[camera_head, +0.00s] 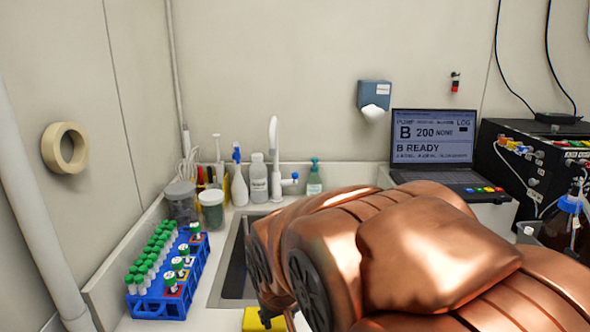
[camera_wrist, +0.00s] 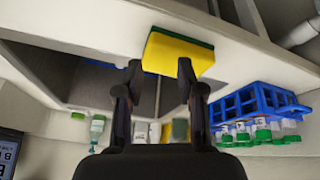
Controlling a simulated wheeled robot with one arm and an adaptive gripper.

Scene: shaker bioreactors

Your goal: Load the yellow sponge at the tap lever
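The yellow sponge (camera_head: 254,321) with a green side lies on the counter at the front of the sink, partly cut off by the picture edge. In the wrist view the sponge (camera_wrist: 178,53) is just beyond my fingertips. My gripper (camera_wrist: 159,66) is open; the right finger overlaps the sponge in the picture, and the left finger is just beside its left end. I cannot tell whether they touch. The white tap (camera_head: 274,158) stands behind the sink, with a blue-ended lever (camera_head: 294,176) at its right. My arm hides most of the gripper in the head view.
The sink basin (camera_head: 234,270) lies left of my arm. A blue tube rack (camera_head: 172,285) with green-capped tubes stands left of it. Bottles and jars (camera_head: 211,208) line the back left, and a soap bottle (camera_head: 314,180) stands right of the tap. A laptop (camera_head: 432,140) sits at right.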

